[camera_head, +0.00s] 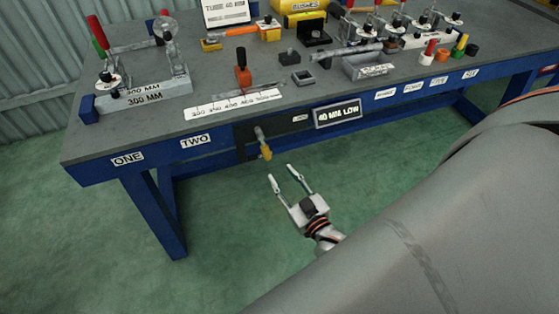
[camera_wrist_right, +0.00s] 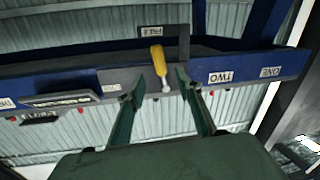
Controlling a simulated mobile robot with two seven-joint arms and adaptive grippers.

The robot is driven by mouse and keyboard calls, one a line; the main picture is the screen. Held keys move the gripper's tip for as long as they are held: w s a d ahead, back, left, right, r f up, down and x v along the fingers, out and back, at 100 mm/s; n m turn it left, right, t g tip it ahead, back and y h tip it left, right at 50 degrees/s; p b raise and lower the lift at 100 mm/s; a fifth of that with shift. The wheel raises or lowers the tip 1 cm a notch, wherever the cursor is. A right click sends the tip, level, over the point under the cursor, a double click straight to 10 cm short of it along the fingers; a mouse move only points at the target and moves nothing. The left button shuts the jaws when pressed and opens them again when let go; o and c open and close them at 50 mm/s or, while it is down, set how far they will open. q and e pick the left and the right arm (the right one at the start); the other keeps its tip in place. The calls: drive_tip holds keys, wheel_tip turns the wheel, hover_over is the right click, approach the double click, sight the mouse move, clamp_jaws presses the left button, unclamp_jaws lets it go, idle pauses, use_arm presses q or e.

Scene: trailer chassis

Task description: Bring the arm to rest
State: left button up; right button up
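My right gripper (camera_head: 280,172) is in front of the blue workbench's (camera_head: 92,176) front edge, over the green floor. Its two fingers are spread apart with nothing between them, so it is open and empty. In the right wrist view the fingers (camera_wrist_right: 160,80) show on either side of a small lever with a yellow grip (camera_wrist_right: 158,60). In the head view this lever (camera_head: 265,150) hangs at the bench front, a short gap beyond the fingertips. My left gripper is not in either view.
A 40 MM LOW sign (camera_head: 338,114) is on the front edge.

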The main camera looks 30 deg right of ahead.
idle(0.5)
use_arm(q)
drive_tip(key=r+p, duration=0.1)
drive_tip(key=p, duration=0.1)
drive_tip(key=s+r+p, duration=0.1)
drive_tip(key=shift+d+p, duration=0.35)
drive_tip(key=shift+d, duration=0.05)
use_arm(e)
drive_tip(key=s+a+f+n+g+y, duration=0.1)
drive_tip(key=s+a+f+g+y, duration=0.1)
drive_tip(key=s+a, duration=0.3)
drive_tip(key=s+a+f+n+g+y, duration=0.2)
drive_tip(key=s+a+g, duration=0.3)
drive_tip(key=s, duration=0.5)
drive_tip(key=shift+a+f+n, duration=0.25)
drive_tip(key=shift+f+n, duration=0.05)
drive_tip(key=shift+f, duration=0.2)
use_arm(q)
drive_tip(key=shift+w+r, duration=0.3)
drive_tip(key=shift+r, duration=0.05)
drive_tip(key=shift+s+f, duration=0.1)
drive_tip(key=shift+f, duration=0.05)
